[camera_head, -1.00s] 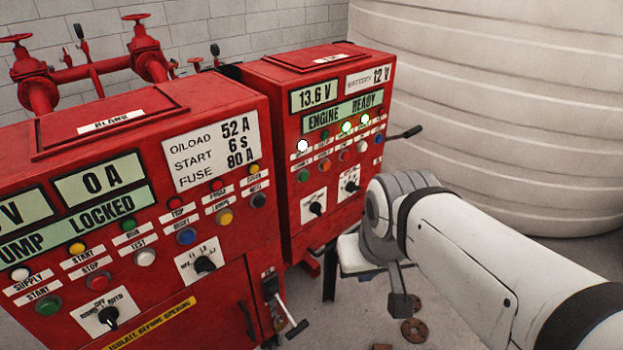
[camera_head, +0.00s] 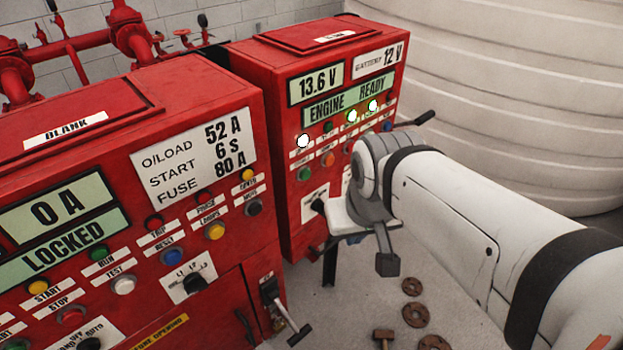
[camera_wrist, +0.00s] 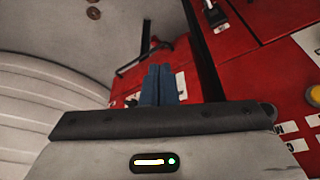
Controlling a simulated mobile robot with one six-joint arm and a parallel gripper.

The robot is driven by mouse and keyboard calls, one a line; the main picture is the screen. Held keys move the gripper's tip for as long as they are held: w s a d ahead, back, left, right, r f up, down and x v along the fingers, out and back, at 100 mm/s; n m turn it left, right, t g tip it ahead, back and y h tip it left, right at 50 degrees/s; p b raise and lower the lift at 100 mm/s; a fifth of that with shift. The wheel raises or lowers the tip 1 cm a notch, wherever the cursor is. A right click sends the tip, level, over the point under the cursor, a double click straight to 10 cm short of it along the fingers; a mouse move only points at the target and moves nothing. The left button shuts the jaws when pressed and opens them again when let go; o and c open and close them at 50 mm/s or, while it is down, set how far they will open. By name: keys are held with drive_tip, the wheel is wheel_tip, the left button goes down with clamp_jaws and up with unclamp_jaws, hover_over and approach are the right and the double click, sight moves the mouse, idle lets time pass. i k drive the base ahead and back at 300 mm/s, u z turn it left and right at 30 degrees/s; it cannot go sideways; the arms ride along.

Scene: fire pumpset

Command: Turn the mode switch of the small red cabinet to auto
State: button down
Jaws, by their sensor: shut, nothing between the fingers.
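The small red cabinet (camera_head: 330,62) stands at the centre in the head view, its displays reading 13.6 V, 12 V and ENGINE READY. On its lower face, a black rotary switch (camera_head: 318,206) on a white plate shows at the left, partly covered by my wrist. A second switch to its right is hidden behind my arm, and I cannot read either switch's setting. In the wrist view my gripper (camera_wrist: 160,70) has its blue fingers shut together and empty, with the red cabinet face beyond them. I cannot tell whether they touch it. In the head view the fingertips are not clear.
A larger red cabinet (camera_head: 120,200) fills the left, with a black-handled lever (camera_head: 285,310) at its right side. A black handle (camera_head: 417,119) sticks out from the small cabinet's right side. A white ribbed tank (camera_head: 500,90) stands behind. Rusty flanges (camera_head: 415,314) lie on the floor.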

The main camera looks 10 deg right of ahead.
sight(318, 205)
drive_tip(key=z, duration=1)
drive_tip(key=k, duration=1.6)
drive_tip(key=u, duration=0.9)
drive_tip(key=i, duration=1.5)
drive_tip(key=u, duration=0.1)
